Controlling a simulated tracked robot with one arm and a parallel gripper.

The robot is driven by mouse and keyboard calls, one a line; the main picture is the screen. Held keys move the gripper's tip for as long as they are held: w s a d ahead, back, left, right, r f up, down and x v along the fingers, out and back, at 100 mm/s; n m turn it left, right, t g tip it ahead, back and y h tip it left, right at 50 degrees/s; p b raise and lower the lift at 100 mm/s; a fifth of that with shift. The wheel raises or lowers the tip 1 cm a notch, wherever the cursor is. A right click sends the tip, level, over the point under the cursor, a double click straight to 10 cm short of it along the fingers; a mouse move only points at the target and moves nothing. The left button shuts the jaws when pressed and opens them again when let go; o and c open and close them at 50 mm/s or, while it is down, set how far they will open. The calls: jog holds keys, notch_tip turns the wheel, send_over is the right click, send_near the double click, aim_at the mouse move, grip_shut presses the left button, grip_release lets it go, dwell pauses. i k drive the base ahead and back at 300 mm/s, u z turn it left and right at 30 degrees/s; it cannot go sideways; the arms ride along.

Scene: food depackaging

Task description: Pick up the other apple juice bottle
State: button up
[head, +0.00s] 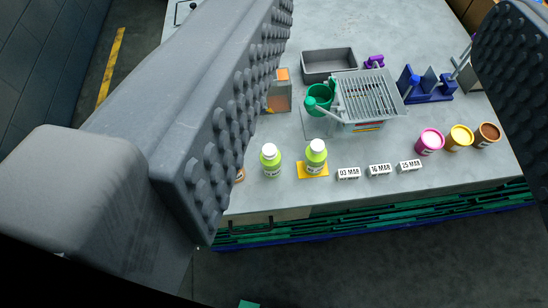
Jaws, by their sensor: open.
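Two green bottles with white caps stand upright on the grey table (430,75) near its front edge. The left bottle (271,160) stands on the bare table. The right bottle (316,157) stands on a yellow mat (306,176). The label text is too small to read, so I cannot tell which holds apple juice. My gripper (350,125) is open, with its studded jaws wide apart at the left and right of the picture. Nothing is held between them. The left jaw covers the table's left part.
Date blocks (380,169) lie right of the bottles. A metal rack (370,95), a green cup (319,100), a grey tray (328,62) and an orange-filled container (279,92) stand behind. Pink (430,141), yellow (459,137) and brown (487,134) tubs stand at right.

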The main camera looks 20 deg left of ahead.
aim_at(272, 168)
jog(key=u, duration=0.75)
jog(key=k, duration=1.05)
jog(key=z, duration=0.75)
jog(key=i, duration=1)
jog(key=u, duration=0.05)
